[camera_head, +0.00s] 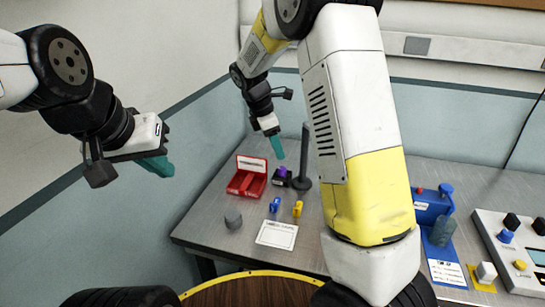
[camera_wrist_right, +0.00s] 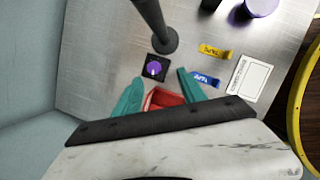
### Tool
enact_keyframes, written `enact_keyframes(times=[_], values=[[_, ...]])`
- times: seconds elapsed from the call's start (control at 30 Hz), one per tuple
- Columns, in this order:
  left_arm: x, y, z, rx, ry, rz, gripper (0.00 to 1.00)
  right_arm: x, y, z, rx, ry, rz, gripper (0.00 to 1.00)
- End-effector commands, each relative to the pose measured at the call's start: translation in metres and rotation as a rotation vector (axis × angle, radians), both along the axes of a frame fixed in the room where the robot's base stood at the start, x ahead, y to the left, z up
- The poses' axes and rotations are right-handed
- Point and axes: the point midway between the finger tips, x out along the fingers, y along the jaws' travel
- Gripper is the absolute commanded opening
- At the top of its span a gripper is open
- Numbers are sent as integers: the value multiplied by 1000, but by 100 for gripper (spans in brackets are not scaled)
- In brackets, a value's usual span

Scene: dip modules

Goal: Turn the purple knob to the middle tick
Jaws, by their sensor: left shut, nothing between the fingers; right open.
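The purple knob (camera_head: 283,171) sits on a small black box on the table, between the red tray and the dark post. In the right wrist view the knob (camera_wrist_right: 153,68) shows from above with a small pale mark; its ticks are too small to read. My right gripper (camera_head: 277,147) is open above the knob, pointing down, with its teal fingers apart and nothing between them. In the right wrist view the knob lies just beyond its fingertips (camera_wrist_right: 156,80). My left gripper (camera_head: 158,166) is shut and empty, in the air at the left, far from the knob.
The red tray (camera_head: 238,184) is left of the knob, and the dark post (camera_head: 304,150) stands close right. A control panel (camera_head: 500,232) is far right.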

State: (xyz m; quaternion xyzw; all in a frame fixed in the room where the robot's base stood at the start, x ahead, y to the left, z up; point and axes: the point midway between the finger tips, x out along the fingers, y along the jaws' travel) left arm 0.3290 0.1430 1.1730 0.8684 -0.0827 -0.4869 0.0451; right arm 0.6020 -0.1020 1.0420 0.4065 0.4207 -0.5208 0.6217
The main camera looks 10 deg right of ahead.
Motion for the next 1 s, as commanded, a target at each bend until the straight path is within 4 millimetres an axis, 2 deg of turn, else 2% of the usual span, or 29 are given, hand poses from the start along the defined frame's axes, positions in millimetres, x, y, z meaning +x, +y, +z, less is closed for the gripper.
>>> enact_keyframes(times=[0.07, 0.23, 0.7, 1.0], values=[[0, 0, 0, 0, 0, 0, 0, 10, 5, -13, -47, 31, 68, 49], [0, 0, 0, 0, 0, 0, 0, 18, 7, -25, -86, 55, 129, 49], [0, 0, 0, 0, 0, 0, 0, 24, -17, -85, -85, 55, 128, 49], [0, 0, 0, 0, 0, 0, 0, 25, -21, -93, -83, 53, 128, 49]])
